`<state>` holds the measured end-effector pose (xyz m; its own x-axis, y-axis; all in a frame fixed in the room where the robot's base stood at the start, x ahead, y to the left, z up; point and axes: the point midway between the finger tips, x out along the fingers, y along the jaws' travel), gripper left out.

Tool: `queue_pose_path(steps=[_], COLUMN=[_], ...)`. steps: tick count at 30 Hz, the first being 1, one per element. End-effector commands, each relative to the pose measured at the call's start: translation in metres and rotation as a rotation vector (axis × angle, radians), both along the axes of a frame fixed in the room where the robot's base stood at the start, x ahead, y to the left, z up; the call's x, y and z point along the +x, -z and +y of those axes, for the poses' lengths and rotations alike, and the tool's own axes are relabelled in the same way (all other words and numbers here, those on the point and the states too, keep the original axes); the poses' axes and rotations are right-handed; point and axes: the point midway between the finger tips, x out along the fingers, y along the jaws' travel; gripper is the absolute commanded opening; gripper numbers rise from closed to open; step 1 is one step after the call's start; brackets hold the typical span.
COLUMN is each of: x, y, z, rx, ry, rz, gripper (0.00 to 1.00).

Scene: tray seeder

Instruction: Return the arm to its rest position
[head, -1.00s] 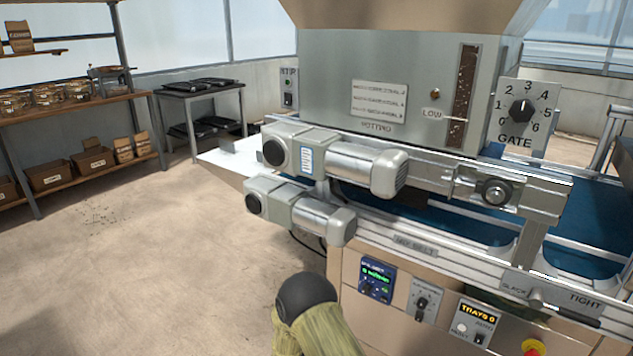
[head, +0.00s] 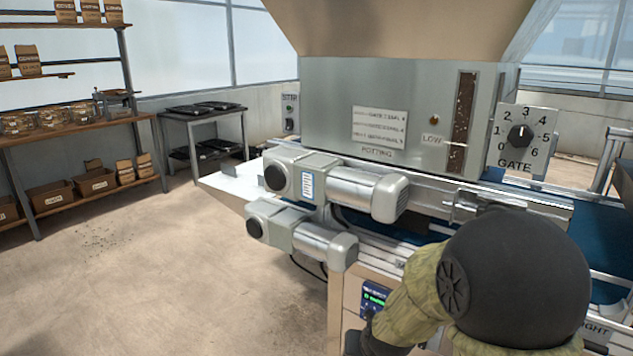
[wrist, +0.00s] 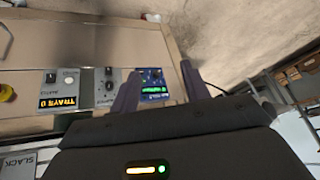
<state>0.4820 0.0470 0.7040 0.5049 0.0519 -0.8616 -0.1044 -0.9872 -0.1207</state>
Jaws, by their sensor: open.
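My gripper (wrist: 160,92) shows in the wrist view with its two dark fingers apart and nothing between them. Beyond the fingers is the side of the tray seeder, with its control panels. In the head view my arm rises at the lower right, with a large dark round joint in front of the tray seeder (head: 336,85). My gripper itself does not show in the head view. The arm hides much of the machine's lower right part, including most of its control panels.
A wooden shelf (head: 75,131) with boxes and bags stands at the left. A dark table (head: 203,113) with trays stands behind. Two motors (head: 338,188) jut from the machine's near side. The concrete floor (head: 150,270) at the left is open.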

Motion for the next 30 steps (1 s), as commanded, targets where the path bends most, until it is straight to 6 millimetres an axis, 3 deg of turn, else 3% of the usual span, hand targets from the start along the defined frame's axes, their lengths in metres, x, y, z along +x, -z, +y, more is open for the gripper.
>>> queue_pose_path(steps=[1,6,14,23,30], x=[-0.019,-0.073,-0.14,-0.136,-0.135], y=[-0.006,-0.014,-0.023,-0.073,-0.126], z=[-0.008,-0.026,-0.05,-0.048,-0.048], rx=[-0.012,-0.051,-0.109,-0.105,-0.105], ry=[-0.017,-0.072,-0.124,-0.123,-0.122], rz=[0.037,0.157,0.301,0.296,0.294], gripper=[0.46,0.46,0.46,0.46,0.46])
